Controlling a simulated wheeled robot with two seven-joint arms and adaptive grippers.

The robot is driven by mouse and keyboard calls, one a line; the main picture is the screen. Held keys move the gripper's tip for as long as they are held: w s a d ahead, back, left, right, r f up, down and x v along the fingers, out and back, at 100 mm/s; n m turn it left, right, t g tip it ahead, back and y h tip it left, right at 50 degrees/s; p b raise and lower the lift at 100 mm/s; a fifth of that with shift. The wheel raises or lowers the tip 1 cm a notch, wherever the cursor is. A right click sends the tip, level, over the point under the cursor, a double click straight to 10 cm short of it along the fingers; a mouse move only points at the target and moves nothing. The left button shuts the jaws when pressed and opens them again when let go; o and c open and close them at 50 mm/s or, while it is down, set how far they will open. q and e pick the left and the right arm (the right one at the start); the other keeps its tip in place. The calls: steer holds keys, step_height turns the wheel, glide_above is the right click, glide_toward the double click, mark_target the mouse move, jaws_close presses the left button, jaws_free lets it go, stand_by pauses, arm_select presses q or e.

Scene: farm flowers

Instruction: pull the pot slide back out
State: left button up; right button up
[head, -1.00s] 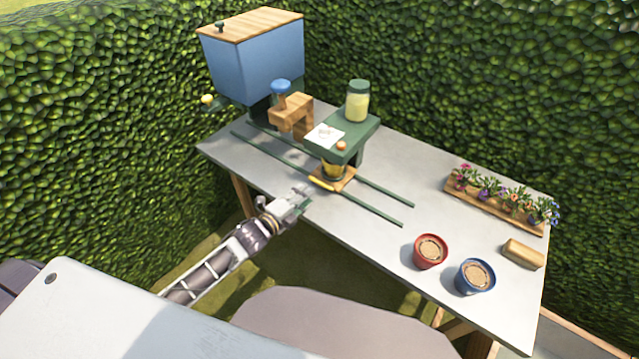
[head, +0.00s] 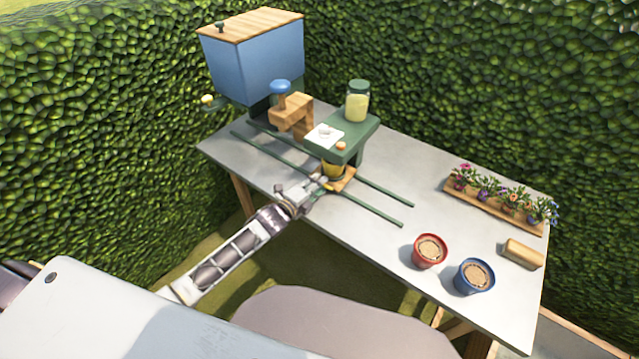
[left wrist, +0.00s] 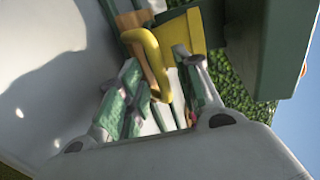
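The pot slide is a small wooden plate (head: 346,182) on two green rails, under the green dispenser stand. A yellow pot (head: 332,170) stands on it; it also shows in the left wrist view (left wrist: 180,32). My left gripper (head: 318,184) is at the slide's front edge and hides the yellow handle in the head view. In the left wrist view the curved yellow handle (left wrist: 152,58) lies between the two spread fingers (left wrist: 162,82). The gripper is open; I cannot tell whether a finger touches the handle. My right gripper is not in view.
Green rails (head: 375,210) run along the grey table (head: 290,165). The green stand (head: 355,140) carries a jar (head: 357,100) above the slide. A blue hopper (head: 255,70) stands behind left. A red pot (head: 430,250), a blue pot (head: 475,276) and a flower tray (head: 490,214) stand right.

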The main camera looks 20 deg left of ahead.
arm_select(q)
steer(key=shift+x, duration=0.8)
jaws_close()
